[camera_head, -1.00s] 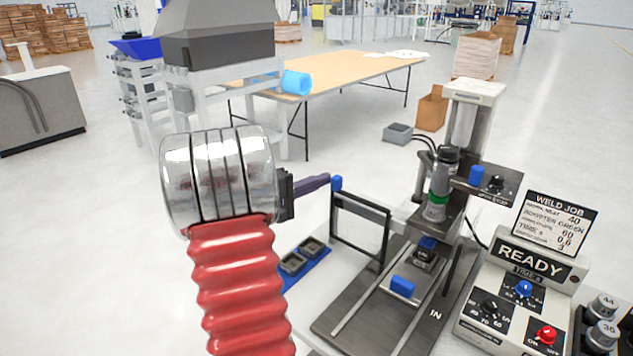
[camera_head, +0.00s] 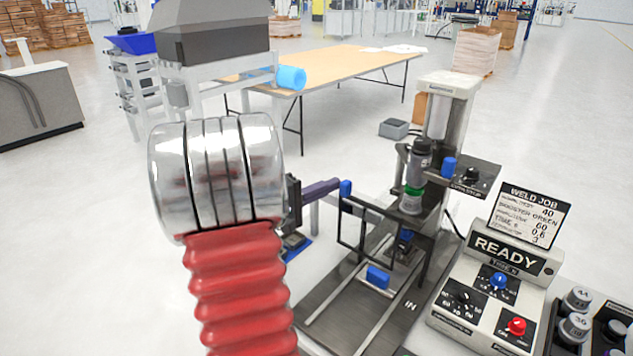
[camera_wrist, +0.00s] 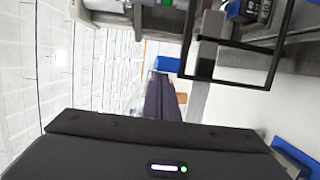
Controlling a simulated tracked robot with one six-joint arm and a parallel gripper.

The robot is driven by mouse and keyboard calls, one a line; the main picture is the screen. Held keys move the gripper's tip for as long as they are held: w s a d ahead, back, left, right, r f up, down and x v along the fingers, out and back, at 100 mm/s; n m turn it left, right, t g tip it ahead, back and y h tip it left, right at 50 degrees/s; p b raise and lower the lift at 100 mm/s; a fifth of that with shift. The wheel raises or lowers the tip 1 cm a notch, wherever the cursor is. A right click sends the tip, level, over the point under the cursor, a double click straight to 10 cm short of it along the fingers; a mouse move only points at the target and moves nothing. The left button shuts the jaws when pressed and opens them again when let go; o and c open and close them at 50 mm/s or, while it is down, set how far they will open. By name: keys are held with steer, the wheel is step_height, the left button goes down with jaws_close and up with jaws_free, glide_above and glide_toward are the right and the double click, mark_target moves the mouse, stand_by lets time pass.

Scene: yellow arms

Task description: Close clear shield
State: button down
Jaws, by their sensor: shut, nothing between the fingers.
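The clear shield (camera_head: 366,232) is a see-through panel in a dark frame, standing upright at the left side of the welding press (camera_head: 443,120). It is at an angle, its lower part overlapping the base rails in the head view. A blue cap (camera_head: 346,188) sits at its upper left corner. My gripper (camera_head: 334,185) has dark purple fingers, shut and empty, pointing right with the tips at the blue cap; contact is hard to tell. In the wrist view, the fingers (camera_wrist: 165,97) lie beside the shield's frame (camera_wrist: 236,46).
A control box (camera_head: 492,270) reading READY stands right of the press, with a job card (camera_head: 532,215) above it. A blue block (camera_head: 378,277) sits on the press base between rails. A blue tray, partly hidden, lies behind my gripper. Floor space is open at left.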

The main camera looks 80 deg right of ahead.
steer(key=s+a, duration=0.3)
steer(key=s, duration=0.4)
steer(key=shift+s+a, duration=0.2)
steer(key=shift+s, duration=0.05)
steer(key=w, duration=0.1)
steer(key=w+d, duration=0.1)
steer(key=w, duration=0.2)
steer(key=shift+w+d, duration=0.3)
steer(key=shift+d, duration=0.05)
glide_toward(344, 189)
steer(key=shift+v, duration=0.75)
